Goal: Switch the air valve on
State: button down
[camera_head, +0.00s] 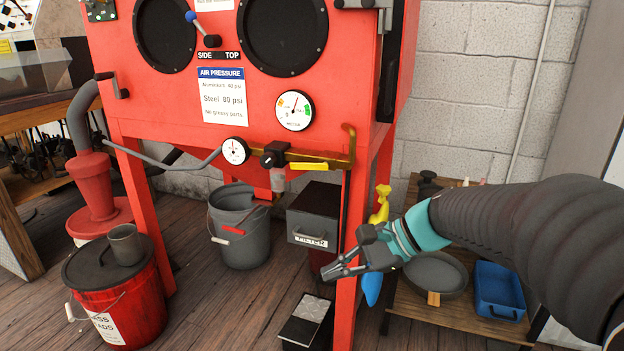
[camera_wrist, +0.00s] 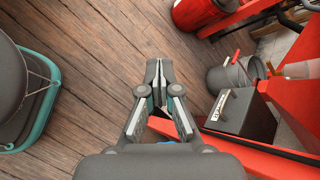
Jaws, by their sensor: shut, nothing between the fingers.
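The air valve's yellow lever (camera_head: 309,166) lies level along the brass pipe (camera_head: 325,157) on the front of the red blasting cabinet (camera_head: 175,95). A black regulator knob (camera_head: 275,152) and a small round gauge (camera_head: 235,151) sit just left of it. My gripper (camera_head: 327,273) is shut and empty, below the lever and beside the cabinet's front right leg, apart from the lever. In the wrist view my gripper (camera_wrist: 157,85) points over the wooden floor with its fingertips together. I cannot make out the lever in the wrist view.
A grey FILTER box (camera_head: 314,216) and a grey bucket (camera_head: 240,235) stand under the cabinet. A red lidded bucket (camera_head: 125,300) is at front left. A low wooden table (camera_head: 440,314) at right holds a blue tray (camera_head: 499,287) and a dark pan (camera_head: 437,272).

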aim_at(310, 166)
jog(key=w+d+r+m+t+y, duration=0.1)
jog(key=w+d+m+t+y, duration=0.25)
jog(key=w, duration=0.65)
jog(key=w+d+r+m+t+y, duration=0.15)
jog(key=w+m+y, duration=0.25)
jog(key=w+m, duration=0.45)
jog(key=w+a+r, duration=0.2)
jog(key=a, duration=0.3)
jog(key=w+a+r+n, duration=0.1)
jog(key=w+a+r, duration=0.1)
jog(key=a, duration=0.3)
jog(key=shift+w+a+r+n+p, duration=0.15)
jog(key=shift+w+a+n+p, duration=0.05)
jog(key=shift+w+n+p, duration=0.2)
